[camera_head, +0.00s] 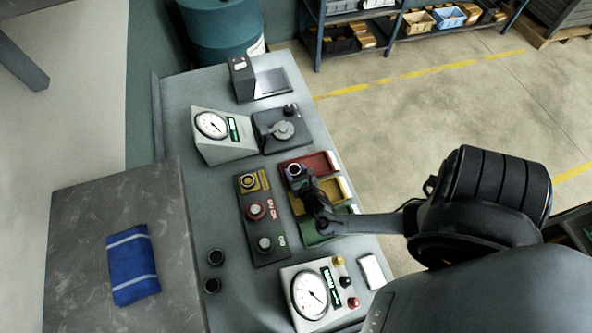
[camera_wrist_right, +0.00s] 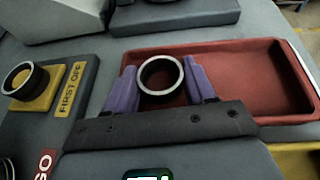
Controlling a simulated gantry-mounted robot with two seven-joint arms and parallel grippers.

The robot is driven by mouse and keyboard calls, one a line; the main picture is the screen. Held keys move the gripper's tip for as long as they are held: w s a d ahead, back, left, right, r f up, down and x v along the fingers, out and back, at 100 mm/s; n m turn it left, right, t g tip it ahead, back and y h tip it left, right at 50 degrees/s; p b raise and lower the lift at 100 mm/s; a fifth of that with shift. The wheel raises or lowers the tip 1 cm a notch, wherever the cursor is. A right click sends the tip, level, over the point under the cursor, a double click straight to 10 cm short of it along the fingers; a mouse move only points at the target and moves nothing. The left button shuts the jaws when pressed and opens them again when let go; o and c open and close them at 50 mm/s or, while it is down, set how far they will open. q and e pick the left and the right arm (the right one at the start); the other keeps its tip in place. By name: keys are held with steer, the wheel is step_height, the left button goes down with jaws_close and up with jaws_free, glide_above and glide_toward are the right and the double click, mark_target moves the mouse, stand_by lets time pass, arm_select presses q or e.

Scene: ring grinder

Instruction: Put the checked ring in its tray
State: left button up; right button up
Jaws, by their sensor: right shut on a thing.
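My right gripper (camera_head: 297,178) is shut on a steel ring (camera_head: 294,168) at the near left part of the red tray (camera_head: 322,163). In the right wrist view the purple fingers (camera_wrist_right: 161,80) grip the ring (camera_wrist_right: 160,94) from both sides, with its opening facing up. The ring shows over the left end of the red tray (camera_wrist_right: 250,80); I cannot tell whether it touches the tray floor. The rest of the red tray looks empty. My left gripper is not in view.
The yellow tray (camera_head: 341,188) and green tray (camera_head: 312,236) lie nearer, partly under my right arm. Left stands a gauge board (camera_head: 247,212) with another ring at FIRST OFF (camera_wrist_right: 40,78). A dial gauge (camera_head: 205,146), a black fixture (camera_head: 268,137) and a grinder panel (camera_head: 291,311) stand around.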

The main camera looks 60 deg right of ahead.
steer(key=o, duration=0.8)
steer(key=shift+f, duration=0.1)
steer(key=shift+r, duration=0.2)
steer(key=shift+v, duration=3.75)
steer(key=shift+f, duration=0.1)
